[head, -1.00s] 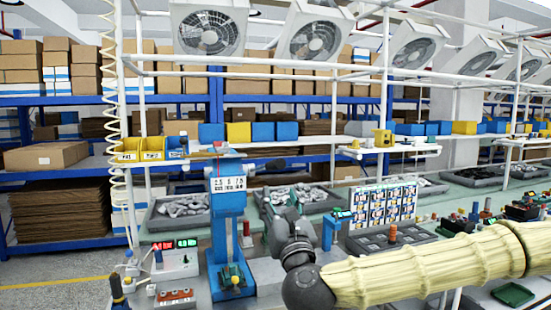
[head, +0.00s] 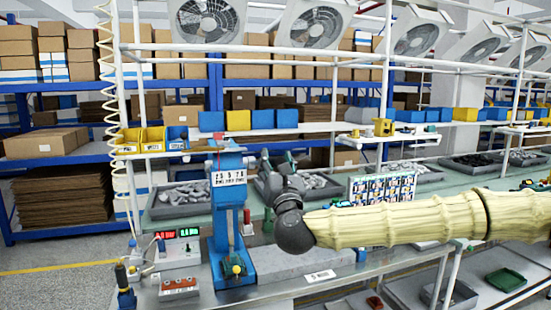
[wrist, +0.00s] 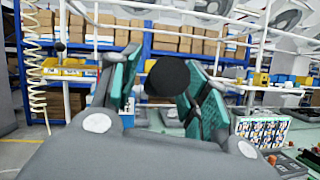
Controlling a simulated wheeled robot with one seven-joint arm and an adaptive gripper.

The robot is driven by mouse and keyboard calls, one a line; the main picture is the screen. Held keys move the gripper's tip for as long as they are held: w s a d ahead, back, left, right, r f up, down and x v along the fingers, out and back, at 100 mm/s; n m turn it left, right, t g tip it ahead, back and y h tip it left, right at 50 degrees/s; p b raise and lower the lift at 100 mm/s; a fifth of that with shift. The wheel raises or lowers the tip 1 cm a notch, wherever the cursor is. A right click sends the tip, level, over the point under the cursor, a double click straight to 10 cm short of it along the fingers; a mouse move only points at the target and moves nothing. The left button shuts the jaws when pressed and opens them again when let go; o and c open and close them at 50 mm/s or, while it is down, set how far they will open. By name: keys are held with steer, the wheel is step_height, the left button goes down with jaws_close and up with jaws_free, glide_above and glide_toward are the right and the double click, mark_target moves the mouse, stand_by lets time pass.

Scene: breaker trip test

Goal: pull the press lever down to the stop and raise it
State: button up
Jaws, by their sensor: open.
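The blue press (head: 228,215) stands upright on the bench in the head view, with a white number label near its top. Its lever sticks out to the right at the head of the press, and my gripper (head: 272,163) covers most of it there. In the wrist view the lever's round black knob (wrist: 167,77) shows between the two green-padded fingers of my gripper (wrist: 163,90). The fingers are apart, one on each side of the knob. A gap shows on the left; whether the right finger touches it I cannot tell.
A device with red and green displays (head: 178,247) stands left of the press. Grey trays of parts (head: 180,200) lie behind it. A board of small cards (head: 382,188) stands to the right, behind my arm. A white shelf frame rises above the bench.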

steer(key=shift+w+r, duration=0.1)
steer(key=shift+w, duration=0.1)
jaws_close()
